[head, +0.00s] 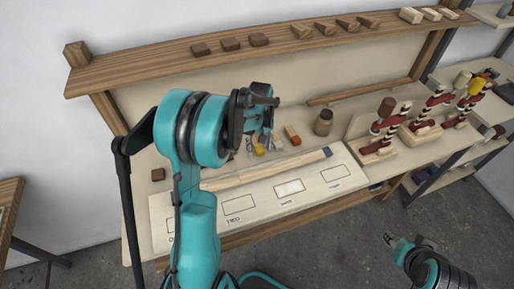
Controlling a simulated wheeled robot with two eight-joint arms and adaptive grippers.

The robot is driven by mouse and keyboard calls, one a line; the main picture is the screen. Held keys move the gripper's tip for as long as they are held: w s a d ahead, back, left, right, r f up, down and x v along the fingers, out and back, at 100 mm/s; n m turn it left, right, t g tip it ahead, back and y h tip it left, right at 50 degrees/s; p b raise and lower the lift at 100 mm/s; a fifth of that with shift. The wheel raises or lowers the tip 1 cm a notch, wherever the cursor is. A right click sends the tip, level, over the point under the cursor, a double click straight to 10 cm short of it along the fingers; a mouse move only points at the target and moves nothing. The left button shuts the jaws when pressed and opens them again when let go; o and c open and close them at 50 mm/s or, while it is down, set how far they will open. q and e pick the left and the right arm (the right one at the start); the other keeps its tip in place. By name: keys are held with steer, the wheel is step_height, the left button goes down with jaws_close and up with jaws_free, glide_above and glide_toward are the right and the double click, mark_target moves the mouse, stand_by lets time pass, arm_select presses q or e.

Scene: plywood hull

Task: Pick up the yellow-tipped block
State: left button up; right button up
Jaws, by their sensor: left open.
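A small block with a yellow end (260,150) lies on the workbench, just below my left gripper and partly hidden by it; its full shape does not show. My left gripper (260,138) is open and points down over the bench, close above this block. I cannot tell whether the fingers touch it. My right gripper (390,240) is low at the right, over the floor in front of the bench and far from the block. Its jaws are too small to read.
An orange-topped block (292,135) and a brown jar (323,123) stand right of my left gripper. A long wooden bar (290,163) lies in front, above a panel with marked rectangles (288,188). Red-and-cream stacked figures (383,125) stand at right. A shelf (150,74) runs overhead.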

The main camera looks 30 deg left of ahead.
arm_select(q)
steer(key=shift+f, duration=0.45)
steer(key=shift+r, duration=0.1)
jaws_close()
steer(key=shift+r, duration=0.15)
